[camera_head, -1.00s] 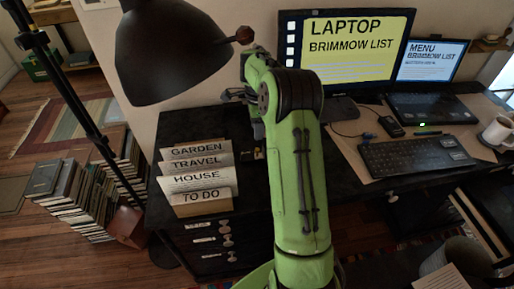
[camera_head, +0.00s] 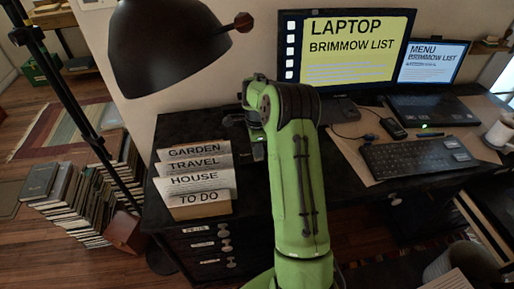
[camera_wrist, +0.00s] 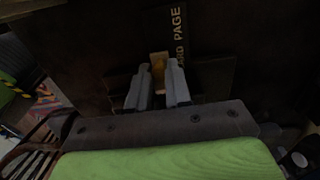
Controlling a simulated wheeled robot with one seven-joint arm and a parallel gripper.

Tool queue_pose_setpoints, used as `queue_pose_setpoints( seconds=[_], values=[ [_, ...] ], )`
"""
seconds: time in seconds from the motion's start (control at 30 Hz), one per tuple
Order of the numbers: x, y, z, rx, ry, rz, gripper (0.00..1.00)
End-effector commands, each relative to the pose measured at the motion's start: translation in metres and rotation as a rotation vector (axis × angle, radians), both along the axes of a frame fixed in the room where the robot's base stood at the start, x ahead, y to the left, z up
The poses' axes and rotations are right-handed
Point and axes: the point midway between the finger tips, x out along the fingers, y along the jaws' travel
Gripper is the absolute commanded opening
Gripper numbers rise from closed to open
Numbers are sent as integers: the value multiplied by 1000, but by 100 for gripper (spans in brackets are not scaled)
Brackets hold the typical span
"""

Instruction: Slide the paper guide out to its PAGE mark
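The paper guide's small tan tab (camera_wrist: 157,62) shows in the wrist view between and just beyond my fingertips. My gripper (camera_wrist: 159,72) has its two grey fingers apart, one on each side of the tab; whether they touch it is hard to tell. The dark surface beyond carries yellow lettering (camera_wrist: 179,32) reading PAGE, with a partly hidden word ending in RD beside it. In the head view my gripper (camera_head: 258,152) hangs low over the black desk, right of the paper sorter, mostly hidden by my wrist.
A sorter with cards GARDEN, TRAVEL, HOUSE and TO DO (camera_head: 198,185) stands left of my gripper. A lamp (camera_head: 165,45) hangs above it. The monitor (camera_head: 345,48), laptop (camera_head: 430,110), keyboard (camera_head: 418,158) and mug (camera_head: 500,133) are to the right.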

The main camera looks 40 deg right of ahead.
Motion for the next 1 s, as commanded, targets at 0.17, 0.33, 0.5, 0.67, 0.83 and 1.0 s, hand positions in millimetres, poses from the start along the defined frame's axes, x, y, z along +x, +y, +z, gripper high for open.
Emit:
queue_pose_setpoints(
  seconds=[0.17, 0.33, 0.5, 0.67, 0.83, 1.0],
  values=[
    [0, 0, 0, 0, 0, 0, 0],
    [1, 1, 0, 0, 0, 0, 0],
    [10, 19, 1, 0, -1, 4, 0],
    [20, 40, 1, -1, -2, 3, 0],
    [21, 42, 1, 0, -3, 3, 0],
    [21, 43, 1, 1, -3, 5, 29]
  ],
)
